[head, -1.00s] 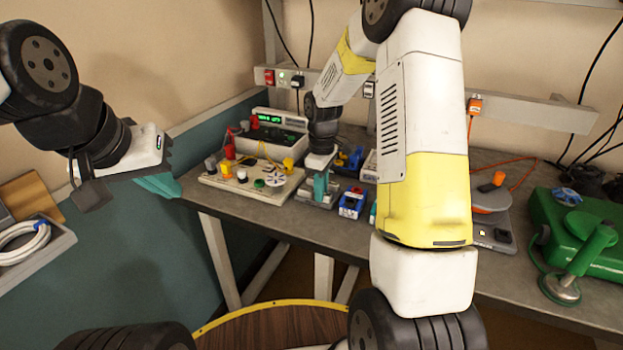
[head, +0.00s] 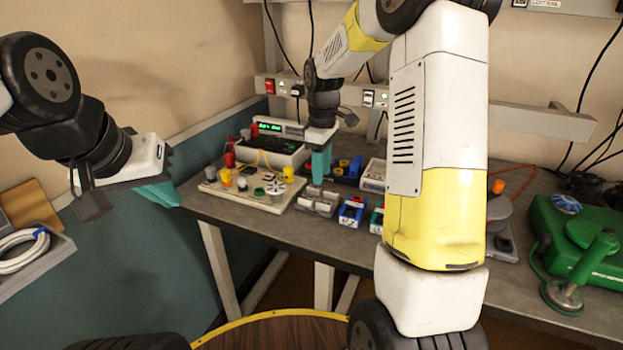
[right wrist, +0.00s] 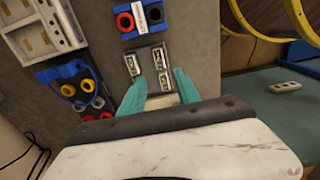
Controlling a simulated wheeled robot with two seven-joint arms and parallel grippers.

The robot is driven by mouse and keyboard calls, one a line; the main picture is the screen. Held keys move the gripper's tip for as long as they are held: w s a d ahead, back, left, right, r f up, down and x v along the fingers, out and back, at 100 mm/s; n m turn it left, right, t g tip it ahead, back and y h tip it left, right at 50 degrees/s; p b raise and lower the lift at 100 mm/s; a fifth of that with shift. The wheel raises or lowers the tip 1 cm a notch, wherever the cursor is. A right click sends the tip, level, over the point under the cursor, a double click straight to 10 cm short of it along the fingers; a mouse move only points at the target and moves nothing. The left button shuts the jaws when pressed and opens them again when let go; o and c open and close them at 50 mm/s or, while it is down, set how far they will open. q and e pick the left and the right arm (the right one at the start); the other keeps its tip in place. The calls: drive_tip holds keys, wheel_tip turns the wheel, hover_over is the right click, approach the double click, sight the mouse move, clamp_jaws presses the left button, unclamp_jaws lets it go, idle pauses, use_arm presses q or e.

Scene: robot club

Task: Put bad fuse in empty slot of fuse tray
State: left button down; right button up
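The grey fuse tray (head: 317,203) stands near the front edge of the bench in the head view. In the right wrist view its slots show pale fuses (right wrist: 133,64) with dark markings. My right gripper (head: 321,172) is above the tray, its teal fingers pointing down. In the right wrist view the fingers stand apart on either side of a pale area; part of the tray is hidden there. I cannot tell which fuse is the bad one. My left gripper (head: 165,192) is off to the left, away from the bench; its finger gap is not clear.
A board with knobs and wires (head: 250,190) lies left of the tray, before a meter with a green display (head: 270,128). A blue block with sockets (head: 352,211) stands close at right. A green case (head: 590,240) is at far right.

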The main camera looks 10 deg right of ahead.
drive_tip(key=s+r+m+t, duration=0.3)
drive_tip(key=s+r+m, duration=0.2)
drive_tip(key=s+r, duration=0.7)
drive_tip(key=s+a+r+m+t+y, duration=0.1)
drive_tip(key=s+m, duration=0.4)
drive_tip(key=s, duration=0.7)
drive_tip(key=shift+s+a+m+t+y, duration=0.35)
drive_tip(key=shift+t+y, duration=0.25)
drive_tip(key=shift+t, duration=0.5)
drive_tip(key=shift+d, duration=0.15)
